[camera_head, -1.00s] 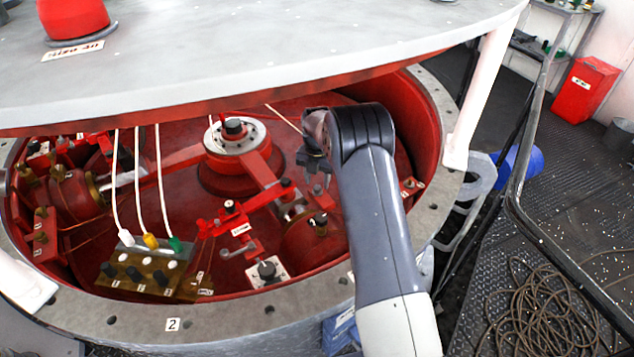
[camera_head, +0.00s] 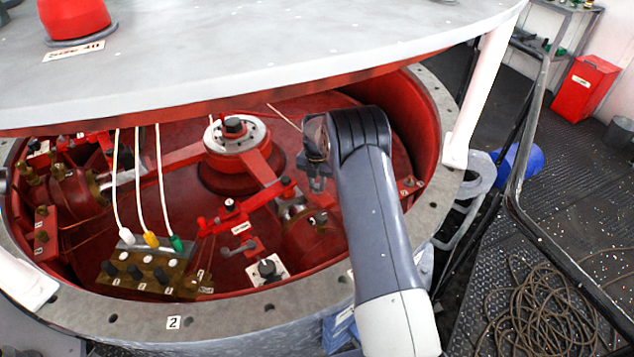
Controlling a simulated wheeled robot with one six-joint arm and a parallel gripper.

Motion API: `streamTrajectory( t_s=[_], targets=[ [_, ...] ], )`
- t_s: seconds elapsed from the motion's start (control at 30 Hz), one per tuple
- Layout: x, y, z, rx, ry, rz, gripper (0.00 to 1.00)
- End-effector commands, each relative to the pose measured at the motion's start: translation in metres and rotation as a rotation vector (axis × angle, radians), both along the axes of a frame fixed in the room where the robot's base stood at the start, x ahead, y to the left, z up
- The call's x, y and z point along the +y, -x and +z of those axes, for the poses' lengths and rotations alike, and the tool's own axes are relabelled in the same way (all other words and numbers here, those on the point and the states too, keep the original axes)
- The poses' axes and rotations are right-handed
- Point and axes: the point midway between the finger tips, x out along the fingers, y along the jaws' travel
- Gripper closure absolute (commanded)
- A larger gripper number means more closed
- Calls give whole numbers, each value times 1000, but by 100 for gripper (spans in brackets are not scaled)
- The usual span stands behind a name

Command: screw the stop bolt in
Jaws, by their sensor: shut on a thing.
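My gripper (camera_head: 317,184) points down at the right inside the open red round housing, partly behind my own wrist. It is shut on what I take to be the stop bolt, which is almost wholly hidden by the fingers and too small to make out. Just below the fingers is a red round part with a small dark-and-brass fitting (camera_head: 320,218). Whether the held bolt touches anything there cannot be told. A dark bolt head (camera_head: 267,268) stands on a white square plate nearer the front, clear of my gripper.
A large grey lid (camera_head: 250,60) overhangs the housing on white posts (camera_head: 478,95). A central hub (camera_head: 235,135) with red arms stands left of my gripper. A brass block (camera_head: 150,275) with white, yellow and green cables is at the front left. The grey flange (camera_head: 240,318) rims the housing.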

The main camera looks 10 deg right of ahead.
Motion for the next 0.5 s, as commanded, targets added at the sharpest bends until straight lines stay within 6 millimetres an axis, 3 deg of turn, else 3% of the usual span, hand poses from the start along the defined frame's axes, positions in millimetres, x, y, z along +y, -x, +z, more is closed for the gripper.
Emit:
streamTrajectory(
  t_s=[0.5],
  targets=[
    [0, 0, -1, 0, 0, -106, 100]
  ],
)
